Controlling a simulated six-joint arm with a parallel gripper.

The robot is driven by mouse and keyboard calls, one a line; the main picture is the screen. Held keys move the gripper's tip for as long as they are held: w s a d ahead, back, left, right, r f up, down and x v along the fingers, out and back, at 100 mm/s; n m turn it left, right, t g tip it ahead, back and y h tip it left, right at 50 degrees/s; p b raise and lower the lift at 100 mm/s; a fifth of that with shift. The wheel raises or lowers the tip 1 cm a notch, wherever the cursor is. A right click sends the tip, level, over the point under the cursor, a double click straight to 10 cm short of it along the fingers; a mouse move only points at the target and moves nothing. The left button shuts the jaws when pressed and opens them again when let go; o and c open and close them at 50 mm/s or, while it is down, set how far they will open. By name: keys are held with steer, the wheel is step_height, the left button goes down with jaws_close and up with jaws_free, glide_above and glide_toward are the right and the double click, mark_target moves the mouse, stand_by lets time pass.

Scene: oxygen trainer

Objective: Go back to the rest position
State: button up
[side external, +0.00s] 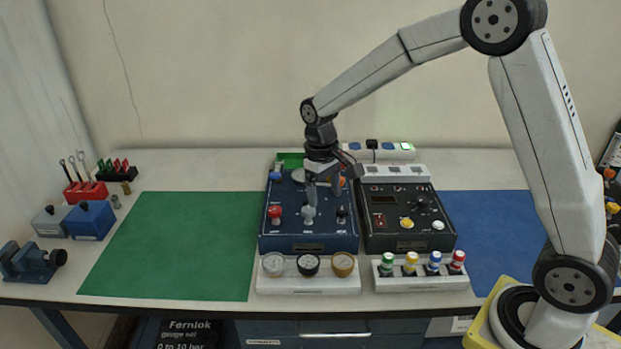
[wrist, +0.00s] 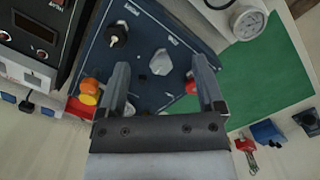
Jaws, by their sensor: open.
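My gripper (side external: 322,188) hangs pointing down over the blue control panel (side external: 308,237). Its jaws are apart and empty. In the wrist view the two fingers (wrist: 162,88) reach out over the same panel (wrist: 128,52), with a grey knob (wrist: 161,62) showing between them. A red knob (wrist: 191,87) is close beside one finger and an orange knob (wrist: 90,87) is beside the other. In the side view the grey knob (side external: 308,214) is below the fingertips; I cannot tell whether they touch it. The far part of the panel is partly hidden by my gripper.
A black panel (side external: 410,240) stands close to the right. Gauges (side external: 308,265) and coloured caps (side external: 411,270) sit in front. A power strip (side external: 385,155) is behind. The green mat (side external: 170,245) and blue mat (side external: 490,220) are clear.

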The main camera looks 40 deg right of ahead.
steer(key=s+f+t, duration=0.2)
steer(key=s+t, duration=0.1)
steer(key=s, duration=1.3)
steer(key=shift+a+t, duration=0.25)
steer(key=shift+t, duration=0.15)
